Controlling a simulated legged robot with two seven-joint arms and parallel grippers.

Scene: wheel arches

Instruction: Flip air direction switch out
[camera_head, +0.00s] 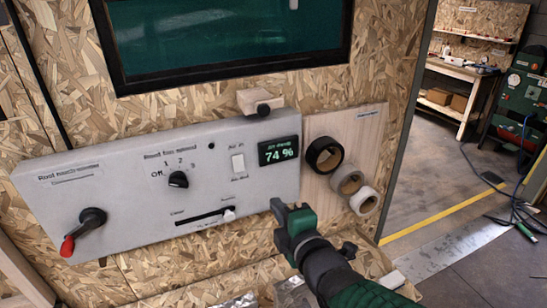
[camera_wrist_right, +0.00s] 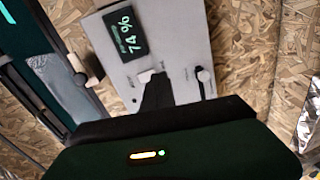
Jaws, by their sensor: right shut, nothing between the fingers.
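The air direction switch (camera_head: 238,165) is a small white rocker on the grey control panel (camera_head: 120,212), left of the green 74 % display (camera_head: 279,150). Its small labels are too blurred to read surely. My right gripper (camera_head: 284,206) is shut and empty, below and right of the switch in the head view. In the right wrist view, the dark fingers (camera_wrist_right: 158,92) reach up toward the white switch (camera_wrist_right: 149,76) and partly cover it. I cannot tell whether they touch it. My left gripper is not in view.
A slider (camera_head: 228,214) sits below the switch, a rotary knob (camera_head: 178,179) and red-handled lever (camera_head: 84,228) to its left. Tape rolls (camera_head: 325,154) hang at the right.

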